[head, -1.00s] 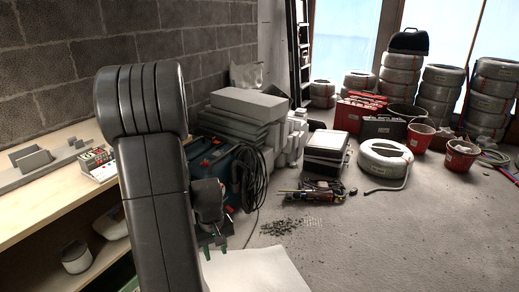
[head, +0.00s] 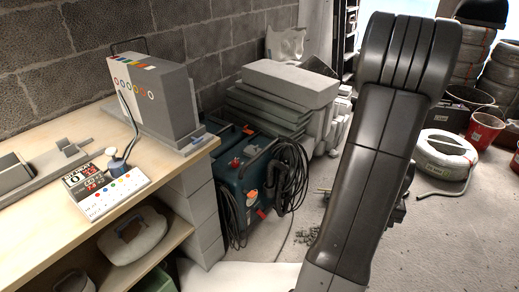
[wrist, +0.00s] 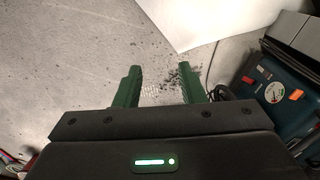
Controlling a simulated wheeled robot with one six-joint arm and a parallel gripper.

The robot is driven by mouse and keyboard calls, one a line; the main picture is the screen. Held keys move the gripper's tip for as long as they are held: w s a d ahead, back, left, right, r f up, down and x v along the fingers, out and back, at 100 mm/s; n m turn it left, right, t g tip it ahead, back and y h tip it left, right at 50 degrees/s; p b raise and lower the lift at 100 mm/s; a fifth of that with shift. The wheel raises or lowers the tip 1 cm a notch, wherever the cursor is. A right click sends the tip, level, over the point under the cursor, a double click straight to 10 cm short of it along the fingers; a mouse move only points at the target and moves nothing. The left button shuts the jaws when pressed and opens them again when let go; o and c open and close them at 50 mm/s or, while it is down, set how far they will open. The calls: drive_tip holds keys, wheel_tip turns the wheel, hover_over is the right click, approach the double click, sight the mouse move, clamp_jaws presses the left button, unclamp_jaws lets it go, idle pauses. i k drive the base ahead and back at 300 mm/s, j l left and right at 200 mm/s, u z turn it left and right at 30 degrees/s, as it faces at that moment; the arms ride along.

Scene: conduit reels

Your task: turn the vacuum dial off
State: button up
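The vacuum (head: 254,180) is a blue-green machine with black hose coiled on its right side. It stands on the floor beside the bench end in the head view. The dial's setting is too small to read. My gripper (wrist: 159,70) has two green fingers spread apart with nothing between them, over bare floor left of the vacuum. In the head view my arm hides it.
A wooden bench (head: 47,234) at left carries a grey box (head: 153,95) and a small panel with coloured buttons (head: 114,193). Stacked grey slabs (head: 283,95) stand behind the vacuum.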

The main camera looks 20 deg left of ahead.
sight(235, 163)
drive_tip(key=i+u, duration=0.3)
drive_tip(key=i+l+u, duration=0.15)
drive_tip(key=i+u, duration=0.15)
drive_tip(key=i+j+u, duration=0.15)
drive_tip(key=u, duration=0.25)
drive_tip(key=i+u, duration=0.8)
drive_tip(key=k, duration=0.1)
